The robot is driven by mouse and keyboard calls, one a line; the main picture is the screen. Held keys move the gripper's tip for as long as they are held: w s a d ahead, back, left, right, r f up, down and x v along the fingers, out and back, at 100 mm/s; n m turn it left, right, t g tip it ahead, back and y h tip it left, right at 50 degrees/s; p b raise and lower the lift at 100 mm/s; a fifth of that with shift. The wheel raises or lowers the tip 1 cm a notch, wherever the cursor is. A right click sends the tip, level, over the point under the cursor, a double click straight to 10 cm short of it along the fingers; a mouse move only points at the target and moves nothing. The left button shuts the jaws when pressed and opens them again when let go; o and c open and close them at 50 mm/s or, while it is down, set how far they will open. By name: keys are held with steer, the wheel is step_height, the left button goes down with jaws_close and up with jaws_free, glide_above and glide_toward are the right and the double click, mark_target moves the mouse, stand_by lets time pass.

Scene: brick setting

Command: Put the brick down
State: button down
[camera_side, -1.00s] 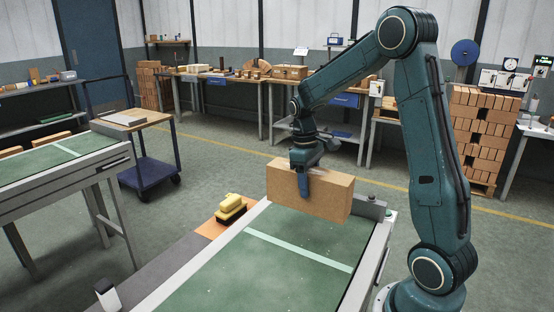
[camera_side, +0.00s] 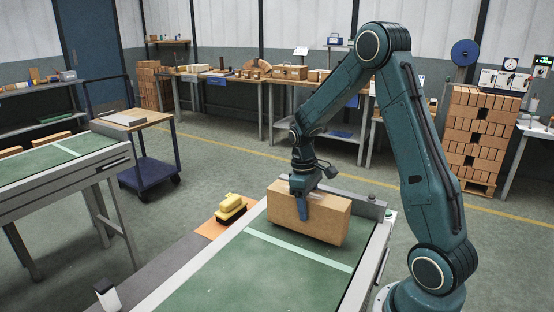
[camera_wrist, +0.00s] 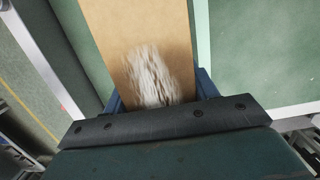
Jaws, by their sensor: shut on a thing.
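The brick (camera_side: 325,219) is a tan block with its long side lying level, at the far end of the green-topped conveyor (camera_side: 220,277). My gripper (camera_side: 303,207) is shut on the brick from above, with one finger showing on its near face. The brick's lower edge is at or very close to the green surface; I cannot tell whether it touches. In the wrist view the brick (camera_wrist: 125,25) sits between my fingers, with a rough whitish patch (camera_wrist: 152,80) on its top.
A yellow-and-black brush (camera_side: 231,206) lies on an orange pad left of the conveyor. A pale stripe (camera_side: 300,250) crosses the belt in front of the brick. A grey end stop (camera_side: 370,206) stands behind it. The near belt is clear.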

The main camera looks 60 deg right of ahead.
steer(key=shift+f, duration=0.85)
steer(key=shift+f, duration=0.15)
steer(key=shift+c, duration=2.2)
jaws_free()
steer(key=r, duration=0.4)
steer(key=w+r, duration=0.1)
steer(key=r, duration=0.7)
steer(key=shift+w, duration=0.35)
